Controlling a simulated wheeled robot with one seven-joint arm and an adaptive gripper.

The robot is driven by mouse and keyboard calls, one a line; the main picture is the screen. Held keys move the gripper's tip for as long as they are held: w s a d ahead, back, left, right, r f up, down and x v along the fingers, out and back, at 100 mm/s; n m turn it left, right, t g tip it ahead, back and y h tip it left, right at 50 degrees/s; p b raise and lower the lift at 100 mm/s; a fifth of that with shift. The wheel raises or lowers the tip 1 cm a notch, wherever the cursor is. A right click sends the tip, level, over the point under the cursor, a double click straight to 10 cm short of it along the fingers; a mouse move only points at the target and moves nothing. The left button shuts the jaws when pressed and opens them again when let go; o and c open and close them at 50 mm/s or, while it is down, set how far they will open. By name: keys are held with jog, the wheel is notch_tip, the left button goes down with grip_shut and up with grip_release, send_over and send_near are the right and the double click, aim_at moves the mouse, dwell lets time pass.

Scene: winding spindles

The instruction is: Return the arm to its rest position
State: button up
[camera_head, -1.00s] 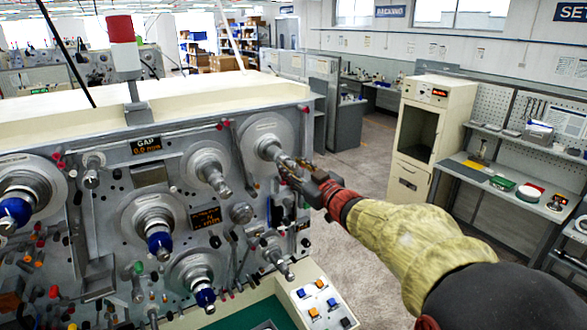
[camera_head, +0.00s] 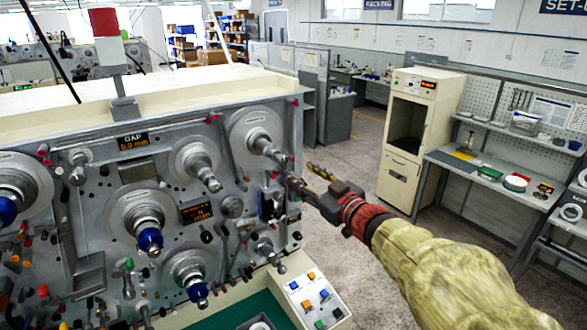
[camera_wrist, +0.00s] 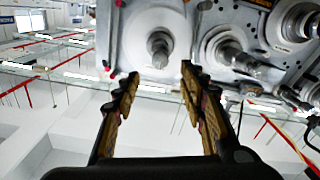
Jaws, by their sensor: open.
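My gripper (camera_head: 304,178) is at the end of my outstretched arm, just right of the winding machine's front panel (camera_head: 110,180). Its two fingers are spread apart with nothing between them. In the wrist view my gripper (camera_wrist: 160,85) is open, and a bare metal spindle (camera_wrist: 159,48) on a round grey disc shows beyond the fingertips. The same spindle (camera_head: 268,150) is at the upper right of the panel in the head view. The fingers look apart from it.
Other spindles, some with blue collars (camera_head: 150,239), stick out of the panel. A button console (camera_head: 312,300) juts out below my gripper. A cream cabinet (camera_head: 408,135) and a workbench (camera_head: 490,178) stand at the right. Open floor (camera_head: 350,160) lies between.

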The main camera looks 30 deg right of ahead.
jog(key=shift+s, duration=0.95)
jog(key=s+d+f+m+g+h, duration=0.5)
jog(key=s+d+f+g+h, duration=0.25)
jog(key=d+f, duration=0.4)
jog(key=s+a+f+m+g+b, duration=0.1)
jog(key=s+f+m+g+b, duration=0.1)
jog(key=s+f+b, duration=0.3)
jog(key=s+a+f+n+g+y+b, duration=0.1)
jog(key=s+a+f+b, duration=0.4)
jog(key=a+f+b, duration=0.6)
jog(key=s+a+f+n+g+y+b, duration=0.2)
jog(key=s+a+f+y+b, duration=0.4)
jog(key=a+f+b, duration=0.4)
jog(key=a+f, duration=0.4)
jog(key=a, duration=0.5)
jog(key=shift+s+a+n+b, duration=0.2)
jog(key=shift+n+b, duration=0.2)
jog(key=shift+f, duration=0.1)
